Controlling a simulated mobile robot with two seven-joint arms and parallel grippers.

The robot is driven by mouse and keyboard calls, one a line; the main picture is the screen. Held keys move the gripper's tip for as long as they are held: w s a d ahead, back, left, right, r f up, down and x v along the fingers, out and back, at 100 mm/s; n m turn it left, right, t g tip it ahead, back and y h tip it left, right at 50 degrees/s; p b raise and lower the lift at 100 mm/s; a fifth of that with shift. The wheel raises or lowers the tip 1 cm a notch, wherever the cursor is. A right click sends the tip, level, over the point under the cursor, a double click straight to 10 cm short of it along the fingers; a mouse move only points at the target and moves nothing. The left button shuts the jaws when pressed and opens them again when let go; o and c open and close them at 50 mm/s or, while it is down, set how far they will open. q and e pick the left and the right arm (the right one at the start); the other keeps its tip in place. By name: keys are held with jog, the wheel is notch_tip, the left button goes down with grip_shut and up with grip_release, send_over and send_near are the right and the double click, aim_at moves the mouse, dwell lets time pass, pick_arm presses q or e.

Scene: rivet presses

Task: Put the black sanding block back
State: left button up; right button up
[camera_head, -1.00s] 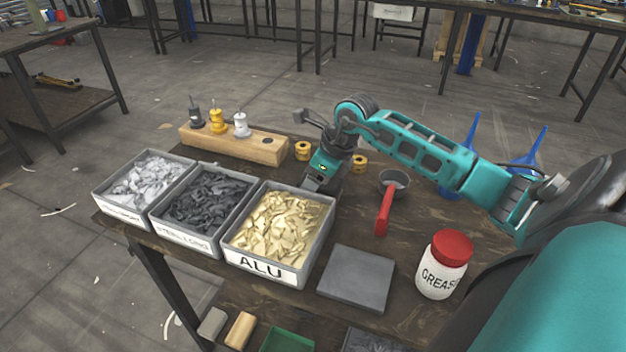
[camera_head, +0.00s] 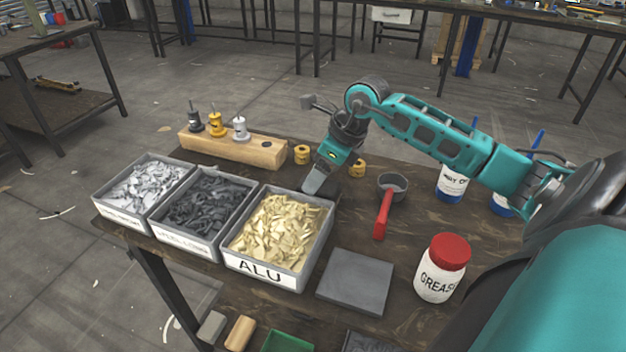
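My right arm comes in from the right, and its gripper (camera_head: 315,181) points down beside the back right corner of the ALU bin (camera_head: 318,248). A grey shape shows at its tip; I cannot tell whether it is only the fingers or also a held block. I cannot tell whether the gripper is open or shut. I cannot make out a black sanding block for sure. My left gripper is not in view.
Two more bins, with silver pieces (camera_head: 146,186) and dark pieces (camera_head: 205,207), stand left. A wooden holder (camera_head: 235,146), yellow rings (camera_head: 302,154), a red-handled pot (camera_head: 382,214), a grey slab (camera_head: 355,281), a grease jar (camera_head: 441,268) and blue-based bottles (camera_head: 452,185) stand on the table (camera_head: 300,312).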

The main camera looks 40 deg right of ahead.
aim_at(334, 188)
jog(key=v, duration=0.7)
jog(key=shift+s+r, duration=0.2)
jog(key=shift+r, duration=0.1)
